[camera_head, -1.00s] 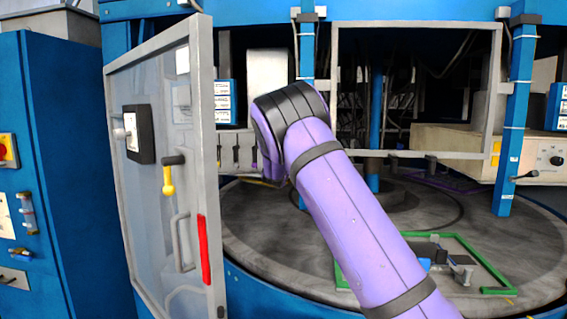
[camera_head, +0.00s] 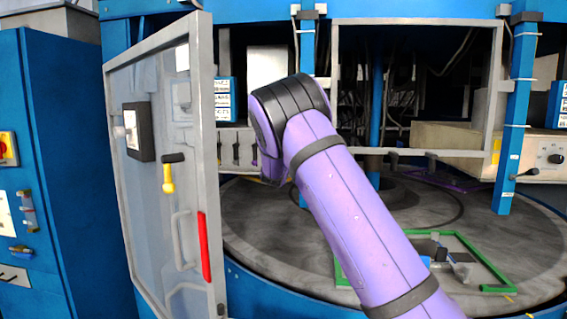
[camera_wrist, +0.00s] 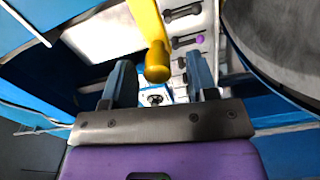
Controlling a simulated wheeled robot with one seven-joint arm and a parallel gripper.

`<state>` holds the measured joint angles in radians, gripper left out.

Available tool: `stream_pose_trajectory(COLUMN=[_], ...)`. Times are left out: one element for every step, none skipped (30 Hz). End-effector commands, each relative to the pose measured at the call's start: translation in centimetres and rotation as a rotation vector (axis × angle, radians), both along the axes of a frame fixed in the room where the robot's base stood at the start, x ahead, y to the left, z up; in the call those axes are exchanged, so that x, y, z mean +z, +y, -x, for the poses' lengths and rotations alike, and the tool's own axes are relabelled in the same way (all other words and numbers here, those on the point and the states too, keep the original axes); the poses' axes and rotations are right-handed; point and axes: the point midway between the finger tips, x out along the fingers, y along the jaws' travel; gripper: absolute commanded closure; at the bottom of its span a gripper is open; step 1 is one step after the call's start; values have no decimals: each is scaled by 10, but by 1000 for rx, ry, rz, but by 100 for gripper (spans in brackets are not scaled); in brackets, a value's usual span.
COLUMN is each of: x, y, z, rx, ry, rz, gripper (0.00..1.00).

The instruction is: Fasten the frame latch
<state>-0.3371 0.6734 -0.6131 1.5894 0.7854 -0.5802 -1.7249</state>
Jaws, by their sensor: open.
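In the wrist view, my gripper (camera_wrist: 160,70) is open, with two blue-grey fingers apart. A yellow lever with a rounded end (camera_wrist: 158,65) reaches down from the top into the view between the fingers; I cannot tell its depth or whether they touch. In the head view, a yellow-handled latch with a dark top (camera_head: 168,178) is on the pale grey framed door (camera_head: 211,130), which stands swung out at the left. I cannot tell if it is the same lever. My gripper is hidden behind my purple arm there.
A round grey turntable (camera_head: 270,220) carries a green frame (camera_head: 485,260) at right, partly behind my arm. A blue cabinet (camera_head: 75,150) stands left. A blue post (camera_head: 515,120) and a beige box (camera_head: 548,158) are at right. The wrist view shows dark levers (camera_wrist: 187,42) on a pale panel.

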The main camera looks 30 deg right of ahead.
Motion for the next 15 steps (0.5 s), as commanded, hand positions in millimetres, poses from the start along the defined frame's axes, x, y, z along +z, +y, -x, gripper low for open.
stream_pose_trajectory(x=[0,0,1,0,0,0,0,0,0,0,0,-1,-1,-1,-1], y=[6,9,13,17,21,24,28,31,34,37,39,42,45,46,48], z=[7,12,18,23,28,35,39,44,50,54,57,62,65,67,70], rx=[1,2,2,2,3,2,2,2,1,2,1,1,2,1,0], ry=[1,1,0,1,2,2,1,1,2,1,2,2,2,2,2], rz=[-2,-1,-1,-2,-2,-2,-2,-1,-2,-1,-1,-2,-2,-2,-2], gripper=[47,47,47,47,47,47,47,47,47,47,47,47,47,47,47])
